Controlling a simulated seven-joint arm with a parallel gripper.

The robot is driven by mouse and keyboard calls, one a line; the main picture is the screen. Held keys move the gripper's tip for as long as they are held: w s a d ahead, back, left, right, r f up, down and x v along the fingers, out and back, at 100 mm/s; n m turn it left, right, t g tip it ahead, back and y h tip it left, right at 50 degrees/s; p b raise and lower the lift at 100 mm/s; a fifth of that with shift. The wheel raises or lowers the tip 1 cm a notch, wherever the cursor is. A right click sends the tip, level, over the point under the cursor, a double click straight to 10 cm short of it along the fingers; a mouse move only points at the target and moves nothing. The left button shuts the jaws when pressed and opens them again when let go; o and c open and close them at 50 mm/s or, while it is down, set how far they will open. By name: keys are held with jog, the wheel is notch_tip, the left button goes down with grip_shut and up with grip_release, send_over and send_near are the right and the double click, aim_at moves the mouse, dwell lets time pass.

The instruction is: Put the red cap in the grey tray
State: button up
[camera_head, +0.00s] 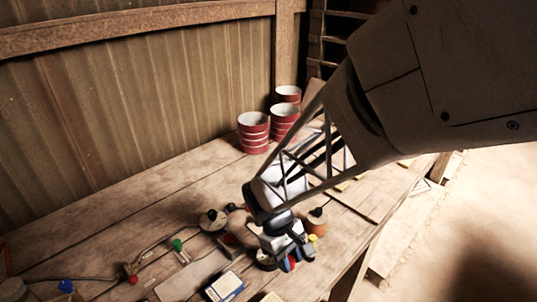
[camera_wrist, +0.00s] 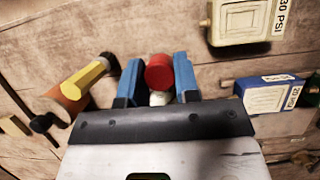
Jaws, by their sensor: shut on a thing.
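My gripper (camera_wrist: 158,76) has blue fingers shut on the red cap (camera_wrist: 159,68) in the wrist view. A small white part shows just below the cap, between the fingers. In the head view my gripper (camera_head: 291,262) is low over the front part of the bench, and a bit of red shows between its fingers. I cannot tell there whether the cap touches the bench. A flat pale grey panel (camera_head: 190,277) lies left of the gripper in the head view; I cannot tell whether it is the grey tray.
A blue labelled box (camera_head: 225,287) lies left of the gripper. A yellow box marked 30 PSI (camera_wrist: 248,20) lies upper right in the wrist view. An orange-brown cylinder (camera_head: 316,222) stands close right of the gripper. Red-striped cups (camera_head: 253,133) stand at the back wall. Cables cross the left side.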

jog(key=shift+w, duration=0.1)
jog(key=w+a, duration=0.1)
jog(key=w, duration=0.4)
jog(key=w+a+f, duration=0.1)
jog(key=w+a, duration=0.1)
jog(key=w, duration=0.3)
jog(key=w+a, duration=0.2)
jog(key=w, duration=0.3)
jog(key=shift+a+f, duration=0.15)
jog(key=shift+f, duration=0.15)
jog(key=shift+f, duration=1.75)
jog(key=shift+f, duration=0.15)
jog(key=o, duration=0.7)
